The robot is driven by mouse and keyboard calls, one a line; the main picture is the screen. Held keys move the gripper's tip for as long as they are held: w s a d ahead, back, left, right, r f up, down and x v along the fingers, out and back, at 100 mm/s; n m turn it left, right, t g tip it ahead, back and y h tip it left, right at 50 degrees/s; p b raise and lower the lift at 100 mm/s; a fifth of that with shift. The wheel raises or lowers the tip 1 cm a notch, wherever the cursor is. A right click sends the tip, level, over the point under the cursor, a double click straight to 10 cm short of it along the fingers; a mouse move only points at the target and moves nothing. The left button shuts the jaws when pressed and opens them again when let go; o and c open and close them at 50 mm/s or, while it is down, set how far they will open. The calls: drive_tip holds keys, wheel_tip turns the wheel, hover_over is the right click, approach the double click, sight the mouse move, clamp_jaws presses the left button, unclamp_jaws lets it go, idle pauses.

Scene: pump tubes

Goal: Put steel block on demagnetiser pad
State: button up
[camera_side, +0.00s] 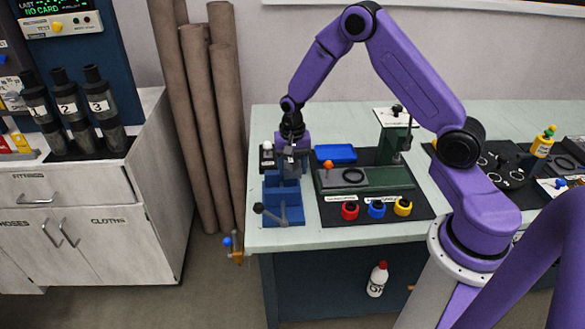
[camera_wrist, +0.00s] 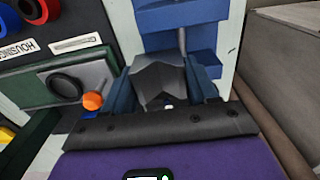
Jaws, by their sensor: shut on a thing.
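My gripper (camera_side: 292,152) points down over the blue vise (camera_side: 284,208) at the left end of the bench. In the wrist view my gripper (camera_wrist: 163,98) is shut on a grey, angular steel block (camera_wrist: 158,76). Blue parts of the vise (camera_wrist: 180,14) show around and beyond the block. I cannot tell whether the block still touches the vise jaws. No pad is clearly marked as the demagnetiser; a round black disc (camera_side: 354,175) lies on a green fixture (camera_side: 375,187) with an orange knob (camera_side: 328,165), right of the vise.
A blue tray (camera_side: 335,153) lies behind the green fixture. Red (camera_side: 350,210), blue (camera_side: 376,209) and yellow (camera_side: 403,207) ring-shaped parts stand in front. A green upright stand (camera_side: 393,140) rises at the back. The vise handle (camera_side: 270,215) sticks out in front.

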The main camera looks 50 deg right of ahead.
drive_tip(key=shift+r, duration=0.1)
drive_tip(key=s+d+r, duration=0.3)
drive_tip(key=d+r, duration=0.4)
hover_over(291, 159)
drive_tip(key=f, duration=0.8)
drive_tip(key=shift+s+a+f, duration=0.2)
drive_tip(key=shift+s+f, duration=0.05)
drive_tip(key=shift+s, duration=0.15)
drive_tip(key=shift+w+f, duration=0.35)
drive_tip(key=shift+f, duration=0.1)
drive_tip(key=shift+w+d+f, duration=0.1)
drive_tip(key=shift+w+f, duration=0.05)
drive_tip(key=shift+f, duration=1.45)
drive_tip(key=shift+f, duration=0.3)
drive_tip(key=o, duration=1.2)
drive_tip(key=shift+c, duration=0.2)
